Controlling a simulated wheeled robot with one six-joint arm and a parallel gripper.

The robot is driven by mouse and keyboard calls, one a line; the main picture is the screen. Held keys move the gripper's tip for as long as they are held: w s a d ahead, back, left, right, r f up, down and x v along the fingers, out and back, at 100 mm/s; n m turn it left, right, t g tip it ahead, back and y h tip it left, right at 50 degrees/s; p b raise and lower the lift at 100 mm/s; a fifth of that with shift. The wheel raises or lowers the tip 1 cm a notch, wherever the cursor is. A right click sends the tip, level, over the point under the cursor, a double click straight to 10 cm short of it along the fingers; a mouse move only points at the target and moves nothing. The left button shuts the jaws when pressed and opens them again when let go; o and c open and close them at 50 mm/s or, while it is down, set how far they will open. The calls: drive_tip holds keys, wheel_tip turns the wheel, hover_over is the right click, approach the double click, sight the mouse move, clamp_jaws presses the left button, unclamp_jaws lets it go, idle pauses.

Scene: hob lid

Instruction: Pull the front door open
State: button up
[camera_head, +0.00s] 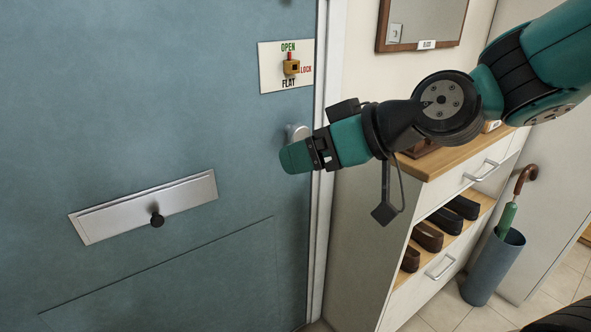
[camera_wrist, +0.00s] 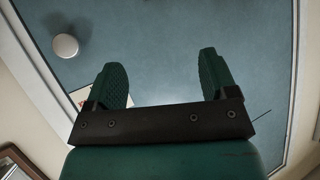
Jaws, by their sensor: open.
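The blue-grey front door (camera_head: 200,120) fills the left of the head view and looks shut in its white frame (camera_head: 325,180). A round silver knob (camera_head: 297,131) sits near its right edge, partly hidden behind my gripper (camera_head: 290,156). Above it, a cream plate (camera_head: 270,75) reads OPEN, LOCK and FLAT; its brass turn (camera_head: 291,67) has a red tip pointing up towards OPEN. In the wrist view my gripper (camera_wrist: 163,82) is open and empty, its fingers apart. The knob (camera_wrist: 65,46) lies outside them, beyond the left finger. The door (camera_wrist: 165,45) shows between the fingers.
A shoe cabinet (camera_head: 440,175) stands close right of the frame, under my arm. An umbrella stand (camera_head: 493,268) is farther right. A framed mirror (camera_head: 420,22) hangs above.

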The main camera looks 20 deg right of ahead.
drive_tip(key=w+d+f+m+t+b, duration=0.1)
drive_tip(key=w+d+f+t+b, duration=0.3)
drive_tip(key=w+f+b, duration=0.15)
drive_tip(key=m+t+h, duration=0.2)
drive_tip(key=t+h, duration=0.1)
drive_tip(key=t, duration=0.2)
approach(302, 135)
drive_tip(key=p+x, duration=0.8)
drive_tip(key=x, duration=0.4)
drive_tip(key=shift+r, duration=0.1)
drive_tip(key=shift+w+a+p, duration=0.1)
drive_tip(key=shift+w+p, duration=0.2)
drive_tip(key=shift+w, duration=0.15)
